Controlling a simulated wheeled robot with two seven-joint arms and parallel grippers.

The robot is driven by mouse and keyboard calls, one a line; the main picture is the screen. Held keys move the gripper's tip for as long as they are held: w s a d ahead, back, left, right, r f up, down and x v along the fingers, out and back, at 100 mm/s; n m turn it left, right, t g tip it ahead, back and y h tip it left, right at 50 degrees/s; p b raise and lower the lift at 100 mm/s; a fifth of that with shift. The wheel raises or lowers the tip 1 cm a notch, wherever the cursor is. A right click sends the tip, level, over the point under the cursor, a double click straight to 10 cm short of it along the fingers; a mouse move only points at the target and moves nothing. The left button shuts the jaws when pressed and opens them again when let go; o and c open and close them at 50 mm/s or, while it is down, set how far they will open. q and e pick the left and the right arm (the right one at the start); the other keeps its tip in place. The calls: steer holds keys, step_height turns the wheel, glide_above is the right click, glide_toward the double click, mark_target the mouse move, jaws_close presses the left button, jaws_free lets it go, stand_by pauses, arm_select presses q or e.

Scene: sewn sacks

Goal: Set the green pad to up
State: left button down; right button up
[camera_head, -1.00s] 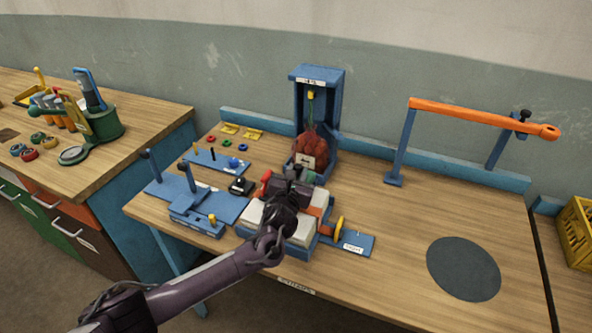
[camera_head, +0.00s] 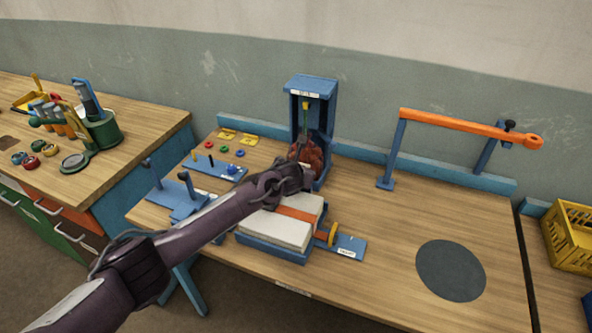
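My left gripper (camera_head: 304,178) reaches in from the left over the white-and-orange padded block (camera_head: 290,222) on the blue base. Its fingers are small and dark, and whether they are open is unclear. It is just in front of the red sack (camera_head: 310,154) in the blue upright frame (camera_head: 326,120); contact cannot be told. I cannot make out the green pad; the hand and forearm cover the back of the padded block. My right gripper is out of view.
An orange bar (camera_head: 460,122) on blue posts spans the back right. A blue fixture (camera_head: 180,196) stands left of the block. The table around the dark round mat (camera_head: 450,270) is clear.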

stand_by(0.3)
arm_select(q)
steer(key=c, duration=1.2)
jaws_free()
steer(key=shift+o, duration=0.2)
steer(key=b+v, duration=0.1)
steer(key=v, duration=0.6)
steer(key=shift+s+r, duration=0.2)
steer(key=shift+s, duration=0.15)
steer(key=shift+a, duration=0.1)
